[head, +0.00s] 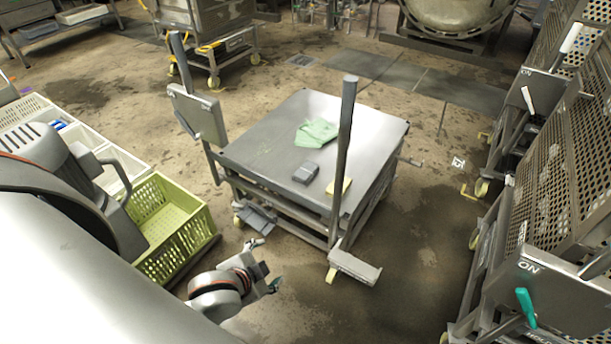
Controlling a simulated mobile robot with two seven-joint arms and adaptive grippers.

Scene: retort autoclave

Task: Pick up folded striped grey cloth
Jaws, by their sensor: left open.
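A small dark grey folded item (305,173), which looks like the grey cloth, lies on the cart's flat top (262,148), toward its front edge. Stripes on it cannot be made out at this size. My left gripper (266,266) is open, low in front of the cart and below the level of its top. It is apart from the grey item, nearer to me and to its left. Nothing shows between its fingers. My right gripper is not in view.
A green cloth (317,132) and a yellow item (339,187) lie near the grey one. A grey post (343,150) rises at the cart's front. A green crate (172,226) stands left. Perforated racks (556,190) line the right.

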